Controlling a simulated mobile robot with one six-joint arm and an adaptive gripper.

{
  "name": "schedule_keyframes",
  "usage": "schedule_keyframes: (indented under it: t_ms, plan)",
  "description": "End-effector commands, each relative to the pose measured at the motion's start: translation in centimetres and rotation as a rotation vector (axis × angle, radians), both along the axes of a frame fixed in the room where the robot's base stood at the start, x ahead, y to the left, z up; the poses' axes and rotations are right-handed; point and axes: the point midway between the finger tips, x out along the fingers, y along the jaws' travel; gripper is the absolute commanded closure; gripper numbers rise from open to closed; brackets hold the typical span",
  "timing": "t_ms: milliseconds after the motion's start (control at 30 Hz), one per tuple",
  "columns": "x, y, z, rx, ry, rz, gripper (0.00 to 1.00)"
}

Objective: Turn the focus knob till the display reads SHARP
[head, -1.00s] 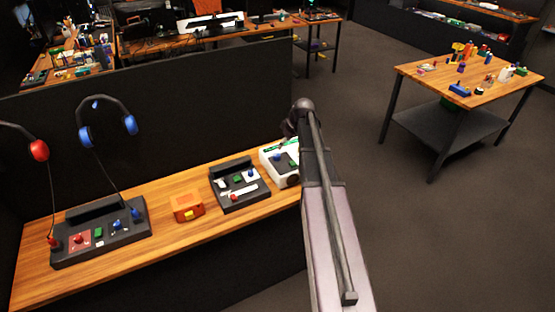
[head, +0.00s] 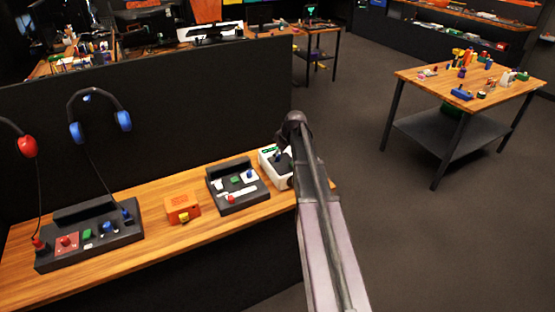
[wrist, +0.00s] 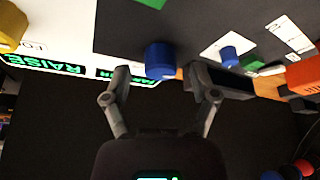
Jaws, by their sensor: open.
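A white device (head: 268,172) with a small green display (head: 267,151) stands at the right end of the bench, partly behind my arm. In the wrist view, upside down, a blue knob (wrist: 160,60) stands between my open gripper's (wrist: 158,80) fingertips, with no clear grip on it. A green display (wrist: 45,64) appears to read RAISE. A second green display (wrist: 135,79) is partly hidden by a finger and I cannot read it. A yellow knob (wrist: 11,25) is at the upper left. No label shows which knob is the focus knob.
A black panel (head: 245,205) with a smaller blue knob (wrist: 229,56) stands beside the white device. An orange box (head: 183,207) and a black headset panel (head: 100,255) are farther left. A dark partition (head: 200,110) rises behind the bench.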

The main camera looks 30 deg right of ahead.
Motion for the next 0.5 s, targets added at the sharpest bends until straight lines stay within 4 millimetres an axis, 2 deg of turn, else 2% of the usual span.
schedule_keyframes:
  t_ms: [100,500]
  plan:
    - [0.16,0.1,-0.52,0.0,0.0,0.0,0.24]
    - [0.24,0.24,-0.57,0.0,0.0,0.001,0.24]
